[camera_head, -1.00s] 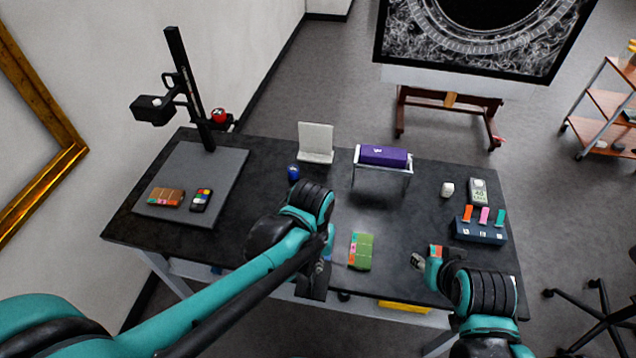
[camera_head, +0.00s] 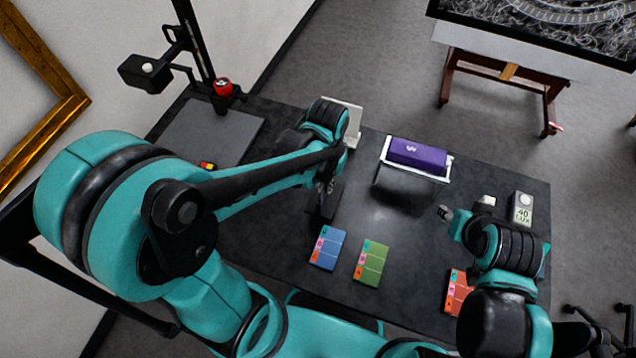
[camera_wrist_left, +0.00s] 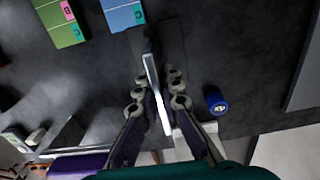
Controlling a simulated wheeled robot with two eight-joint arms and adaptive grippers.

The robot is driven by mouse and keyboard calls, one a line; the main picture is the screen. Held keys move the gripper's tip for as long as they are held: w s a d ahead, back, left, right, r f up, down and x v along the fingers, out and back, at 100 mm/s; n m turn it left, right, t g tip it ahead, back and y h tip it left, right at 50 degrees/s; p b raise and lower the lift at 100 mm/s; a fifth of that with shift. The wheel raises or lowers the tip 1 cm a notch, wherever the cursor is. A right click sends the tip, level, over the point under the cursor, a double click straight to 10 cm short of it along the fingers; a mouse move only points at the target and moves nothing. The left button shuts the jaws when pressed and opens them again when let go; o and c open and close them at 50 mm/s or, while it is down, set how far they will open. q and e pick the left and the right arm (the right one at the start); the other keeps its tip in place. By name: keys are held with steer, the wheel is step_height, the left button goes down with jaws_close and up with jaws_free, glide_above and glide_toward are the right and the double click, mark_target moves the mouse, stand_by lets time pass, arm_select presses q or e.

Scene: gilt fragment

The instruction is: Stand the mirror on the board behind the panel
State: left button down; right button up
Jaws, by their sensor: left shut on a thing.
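The mirror (camera_wrist_left: 157,95) is a thin plate seen edge-on in the left wrist view, with a dark foot below it. My left gripper (camera_wrist_left: 155,103) is shut on it. In the head view the held piece (camera_head: 325,200) shows dark below my left gripper, over the middle of the table. The grey board (camera_head: 228,137) lies at the table's left end. A corner of the colour chart (camera_head: 207,165) shows on it. The panel is hidden behind my left arm. My right gripper (camera_head: 446,213) is at the table's right; its fingers are too small to read.
A dark post with a red knob (camera_head: 222,86) rises at the board's back. Blue (camera_head: 327,247) and green (camera_head: 371,263) cards lie in front. A blue cylinder (camera_wrist_left: 217,102) is nearby.

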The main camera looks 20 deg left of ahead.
arm_select(q)
steer(key=w+a+f, duration=0.1)
steer(key=a, duration=0.1)
steer(key=w+a+f+b, duration=0.1)
steer(key=w+f, duration=0.1)
steer(key=shift+w+a+f, duration=0.1)
steer(key=shift+w+a, duration=0.15)
steer(key=shift+a, duration=0.15)
steer(key=shift+f+b, duration=0.6)
steer(key=shift+f, duration=1.4)
steer(key=shift+f, duration=0.2)
steer(key=c, duration=1.7)
jaws_free()
steer(key=shift+r, duration=0.1)
